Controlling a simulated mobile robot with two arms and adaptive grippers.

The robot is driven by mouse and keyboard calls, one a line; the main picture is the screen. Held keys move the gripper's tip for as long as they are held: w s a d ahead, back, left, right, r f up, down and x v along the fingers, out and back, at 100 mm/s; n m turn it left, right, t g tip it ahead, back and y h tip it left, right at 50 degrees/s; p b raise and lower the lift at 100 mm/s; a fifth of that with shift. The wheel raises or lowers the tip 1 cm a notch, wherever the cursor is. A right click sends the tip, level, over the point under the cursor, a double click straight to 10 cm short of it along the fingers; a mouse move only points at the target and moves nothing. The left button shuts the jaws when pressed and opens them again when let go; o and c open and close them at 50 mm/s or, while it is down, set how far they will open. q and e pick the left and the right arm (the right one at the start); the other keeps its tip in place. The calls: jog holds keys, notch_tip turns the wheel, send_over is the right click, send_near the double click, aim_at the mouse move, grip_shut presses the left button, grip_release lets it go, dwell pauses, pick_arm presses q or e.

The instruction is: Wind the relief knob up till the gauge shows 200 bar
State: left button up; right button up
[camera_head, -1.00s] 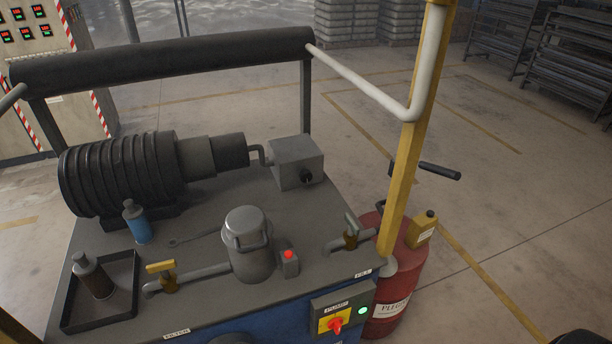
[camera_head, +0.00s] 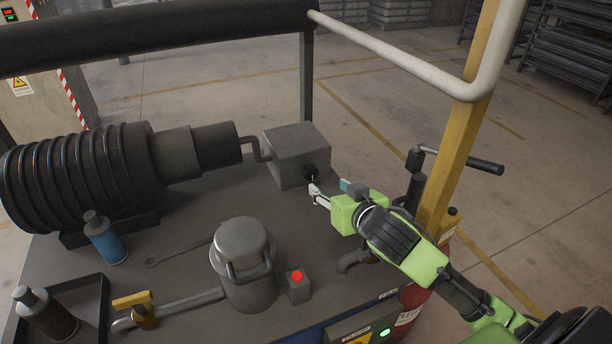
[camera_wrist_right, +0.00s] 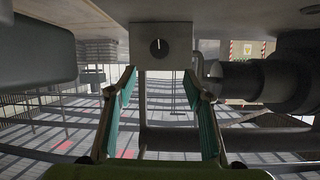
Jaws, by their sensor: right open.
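The relief knob (camera_head: 310,172) is a small dark round knob on the front face of a grey block (camera_head: 294,142), beside the motor and pump. In the right wrist view the knob (camera_wrist_right: 158,47) shows face-on with a pale mark pointing up in the picture. My right gripper (camera_head: 332,190) is open and just in front of the knob, a little to its right in the head view. In the right wrist view its teal-padded fingers (camera_wrist_right: 161,85) are spread, with the knob beyond their tips and nothing between them. No gauge can be made out. My left gripper is out of view.
A black ribbed motor (camera_head: 85,175), a grey canister (camera_head: 243,262) and a red button box (camera_head: 298,286) stand on the bench. A yellow post (camera_head: 462,130) rises close to my right arm. A blue bottle (camera_head: 105,240) stands at the left.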

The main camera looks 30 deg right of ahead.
aim_at(311, 174)
jog(key=p+x, duration=0.1)
jog(key=x, duration=1.1)
jog(key=shift+w+f, duration=0.1)
jog(key=shift+w, duration=0.2)
jog(key=shift+w+f, duration=0.1)
jog(key=shift+w, duration=0.1)
jog(key=c, duration=1.1)
pick_arm(q)
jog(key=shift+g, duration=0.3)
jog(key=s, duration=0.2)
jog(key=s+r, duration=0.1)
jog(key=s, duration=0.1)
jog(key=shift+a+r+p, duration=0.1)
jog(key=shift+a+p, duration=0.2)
jog(key=shift+p, duration=0.05)
